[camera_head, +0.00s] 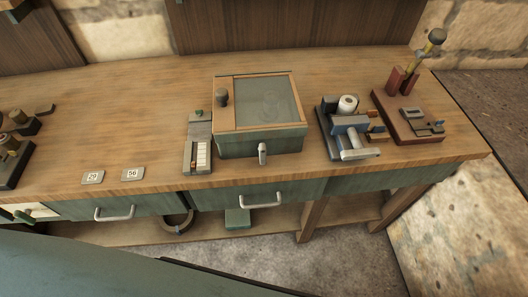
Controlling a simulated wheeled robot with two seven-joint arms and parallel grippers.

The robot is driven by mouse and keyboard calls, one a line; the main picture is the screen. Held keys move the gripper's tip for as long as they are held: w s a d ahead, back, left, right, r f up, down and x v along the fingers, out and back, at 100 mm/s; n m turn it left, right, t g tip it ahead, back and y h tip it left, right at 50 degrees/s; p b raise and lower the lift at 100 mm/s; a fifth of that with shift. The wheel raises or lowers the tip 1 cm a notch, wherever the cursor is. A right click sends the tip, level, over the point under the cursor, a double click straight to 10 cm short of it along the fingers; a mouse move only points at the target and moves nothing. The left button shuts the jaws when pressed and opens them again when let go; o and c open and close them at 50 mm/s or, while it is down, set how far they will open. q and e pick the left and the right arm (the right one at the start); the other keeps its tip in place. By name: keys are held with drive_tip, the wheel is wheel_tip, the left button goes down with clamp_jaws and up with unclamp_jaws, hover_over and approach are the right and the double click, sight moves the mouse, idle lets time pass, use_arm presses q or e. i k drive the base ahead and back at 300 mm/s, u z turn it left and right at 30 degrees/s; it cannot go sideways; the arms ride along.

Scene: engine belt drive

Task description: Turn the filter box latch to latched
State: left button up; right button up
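The filter box (240,143) is most likely the teal box with a wood-framed, glass-like lid (228,121) in the middle of the workbench. The lid looks closed, with a dim rounded shape showing through the pane. A dark round knob (222,95) stands on the lid's left side. A small grey metal latch (262,152) is on the middle of the box's front face, roughly upright. I cannot tell from this view whether it is latched. Neither of my grippers is in view, and nothing touches the box or the latch.
A grey device with a white panel (201,156) stands close left of the box. A blue-grey machine with a white roll (347,104) and a red-brown stand (399,128) are at right. Number tags 29 (92,177) and 56 (132,173) lie left. Drawer handles stick out below the bench edge.

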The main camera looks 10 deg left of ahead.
sight(262, 150)
drive_tip(key=z, duration=1.35)
drive_tip(key=k, duration=1.1)
drive_tip(key=u, duration=1.9)
drive_tip(key=i, duration=0.5)
drive_tip(key=z, duration=0.05)
